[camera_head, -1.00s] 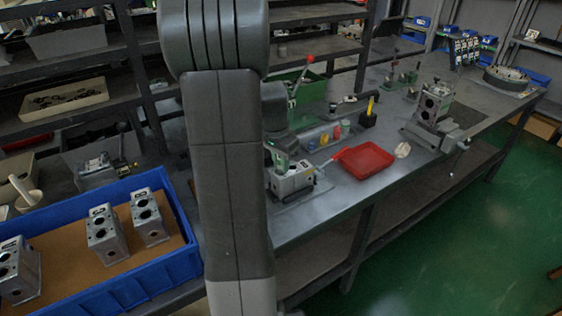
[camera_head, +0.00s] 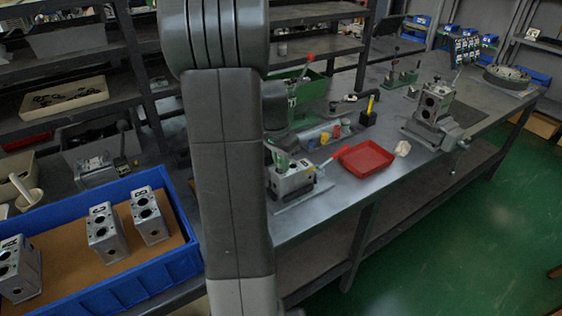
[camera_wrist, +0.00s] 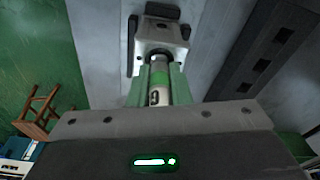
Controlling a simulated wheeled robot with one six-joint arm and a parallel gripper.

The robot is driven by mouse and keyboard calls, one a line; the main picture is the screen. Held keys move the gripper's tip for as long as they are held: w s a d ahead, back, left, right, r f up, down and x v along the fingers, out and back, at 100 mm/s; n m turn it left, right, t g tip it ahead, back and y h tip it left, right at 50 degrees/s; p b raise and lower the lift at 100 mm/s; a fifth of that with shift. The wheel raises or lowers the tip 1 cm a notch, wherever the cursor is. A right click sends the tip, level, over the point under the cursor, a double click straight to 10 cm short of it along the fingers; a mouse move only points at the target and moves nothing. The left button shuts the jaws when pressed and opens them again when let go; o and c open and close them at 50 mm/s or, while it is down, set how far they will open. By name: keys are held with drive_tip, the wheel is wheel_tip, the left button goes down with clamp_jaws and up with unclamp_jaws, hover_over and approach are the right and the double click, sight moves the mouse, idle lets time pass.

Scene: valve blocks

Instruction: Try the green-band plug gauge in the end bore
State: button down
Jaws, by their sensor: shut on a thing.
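In the wrist view, my gripper (camera_wrist: 160,83) is shut on the green-band plug gauge (camera_wrist: 158,79), a pale cylinder with a green band and a dark mark. Its green fingers lie on both sides of the gauge. The gauge points at the near face of a grey valve block (camera_wrist: 160,33). Its front end meets a dark round bore (camera_wrist: 159,55); how deep it is, I cannot tell. In the head view, my arm hides most of the gripper; a clamped block (camera_head: 292,179) stands on the bench just right of the arm.
A second block (camera_head: 432,101) stands in a fixture farther right. A blue crate (camera_head: 110,287) with several blocks is at left. A red-tipped lever rises behind the clamped block.

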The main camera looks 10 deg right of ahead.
drive_tip(key=shift+r+p, duration=2.75)
drive_tip(key=shift+r, duration=0.95)
drive_tip(key=shift+f, duration=0.1)
